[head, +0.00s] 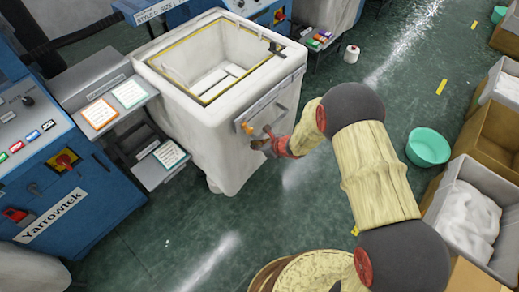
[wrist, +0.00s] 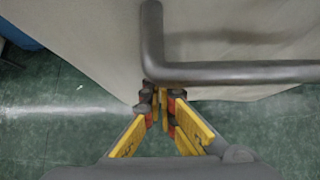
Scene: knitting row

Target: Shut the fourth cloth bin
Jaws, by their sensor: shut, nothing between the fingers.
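A large white cloth bin (head: 183,118) stands between the blue machines in the head view, with its top open and a yellow edging round the opening. A bar handle is fixed to its near right face. In the wrist view the grey bar handle (wrist: 235,73) crosses in front of the bin's pale wall (wrist: 90,35). My gripper (head: 262,140) is at that face, close to the handle. In the wrist view my gripper (wrist: 160,98) is shut and empty, its tips at or just below the handle's bent corner; I cannot tell whether they touch it.
A blue Yarrowtek machine (head: 75,195) stands at the left, with card-bearing shelves beside the bin. A green basin (head: 428,147) and grey and brown boxes (head: 462,205) line the right. Green floor (head: 225,235) is clear in front of the bin.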

